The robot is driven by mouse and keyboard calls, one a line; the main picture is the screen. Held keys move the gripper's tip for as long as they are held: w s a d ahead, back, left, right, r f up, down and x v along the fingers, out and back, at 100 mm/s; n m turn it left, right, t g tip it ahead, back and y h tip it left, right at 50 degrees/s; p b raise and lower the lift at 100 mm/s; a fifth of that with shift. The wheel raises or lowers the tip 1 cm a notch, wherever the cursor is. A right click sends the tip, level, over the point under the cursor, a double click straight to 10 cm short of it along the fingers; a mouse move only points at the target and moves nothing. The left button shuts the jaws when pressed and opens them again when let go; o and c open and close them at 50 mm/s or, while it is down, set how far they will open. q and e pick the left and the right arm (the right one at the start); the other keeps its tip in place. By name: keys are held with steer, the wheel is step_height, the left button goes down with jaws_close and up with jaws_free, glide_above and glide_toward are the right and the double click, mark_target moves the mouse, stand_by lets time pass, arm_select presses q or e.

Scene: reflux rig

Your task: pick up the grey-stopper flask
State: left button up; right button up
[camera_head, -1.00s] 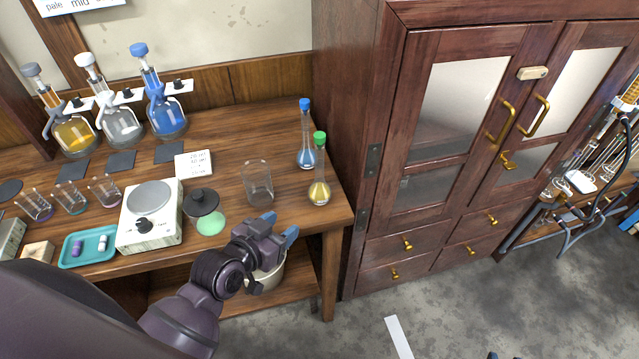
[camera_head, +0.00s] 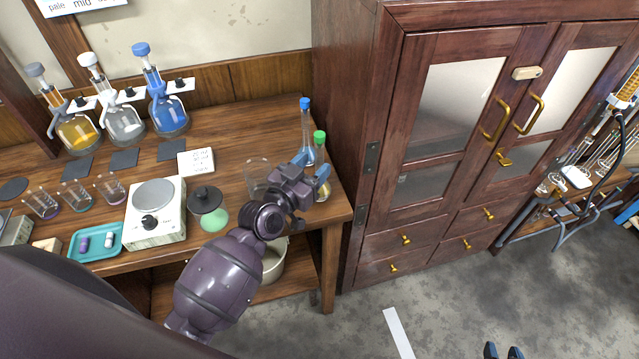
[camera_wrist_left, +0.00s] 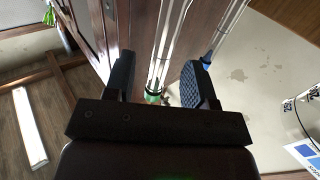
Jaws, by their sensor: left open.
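A flask with a grey top (camera_head: 76,132) holds amber liquid and stands in a clamp at the desk's back left, far from my grippers. No other grey stopper is clear. My left gripper (camera_head: 308,190) is open at the desk's right end, beside the green-stopper flask (camera_head: 321,160) of yellow liquid and partly covering it. In the left wrist view the green stopper (camera_wrist_left: 152,97) and its glass neck show between the fingers; I cannot tell how far beyond the tips. The blue-stopper flask (camera_head: 306,135) stands just behind. My right gripper (camera_head: 503,352) shows only fingertips, apart and empty, at the bottom edge.
A teal tray (camera_head: 95,242) lies further left. A wooden cabinet (camera_head: 385,200) rises close on the right.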

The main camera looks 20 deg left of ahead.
arm_select(q)
steer(key=shift+x, duration=2.55)
steer(key=shift+a, duration=0.1)
jaws_close()
